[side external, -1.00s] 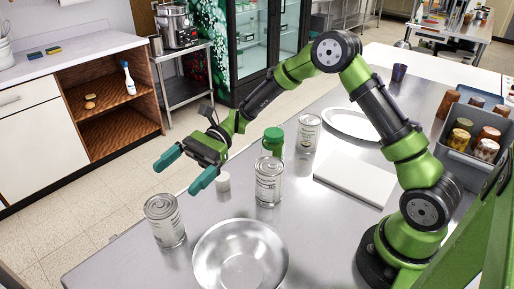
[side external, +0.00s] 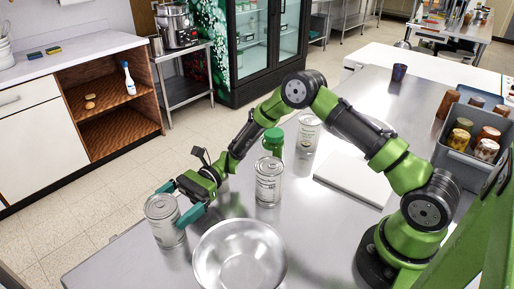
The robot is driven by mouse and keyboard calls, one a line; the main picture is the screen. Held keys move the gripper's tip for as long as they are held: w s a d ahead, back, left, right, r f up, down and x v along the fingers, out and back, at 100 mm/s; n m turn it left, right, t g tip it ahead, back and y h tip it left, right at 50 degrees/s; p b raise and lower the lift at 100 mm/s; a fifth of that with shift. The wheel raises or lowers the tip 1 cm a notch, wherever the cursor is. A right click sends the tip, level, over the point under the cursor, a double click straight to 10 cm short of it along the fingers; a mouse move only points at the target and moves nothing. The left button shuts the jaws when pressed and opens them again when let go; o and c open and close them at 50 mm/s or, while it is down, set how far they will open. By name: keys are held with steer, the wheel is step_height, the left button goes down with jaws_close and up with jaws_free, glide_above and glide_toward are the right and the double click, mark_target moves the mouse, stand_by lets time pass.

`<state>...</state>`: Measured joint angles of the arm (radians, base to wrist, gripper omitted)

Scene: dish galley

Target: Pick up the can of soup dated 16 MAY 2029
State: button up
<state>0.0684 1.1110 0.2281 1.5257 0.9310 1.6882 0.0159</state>
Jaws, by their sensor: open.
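Three similar silver cans with pale labels stand upright on the steel counter: a front-left can (side external: 163,222), a middle can (side external: 268,183) and a back can (side external: 307,136). Their dates are too small to read, so I cannot tell which bears 16 MAY 2029. My gripper (side external: 174,204) is open at the front-left can, with its teal fingers low on either side of the can's upper part. One finger overlaps the can's right side in the picture; I cannot tell whether either finger touches it.
A steel bowl (side external: 240,258) stands just right of the front-left can. A green-lidded jar (side external: 273,142) is behind the middle can. A white board (side external: 352,180) lies to the right, and a grey bin (side external: 462,160) of cups stands at far right.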

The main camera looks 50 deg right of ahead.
mark_target(150, 224)
steer(key=a, duration=0.4)
steer(key=shift+s+a, duration=0.1)
steer(key=shift+s, duration=0.05)
steer(key=shift+r, duration=0.15)
steer(key=c, duration=1.3)
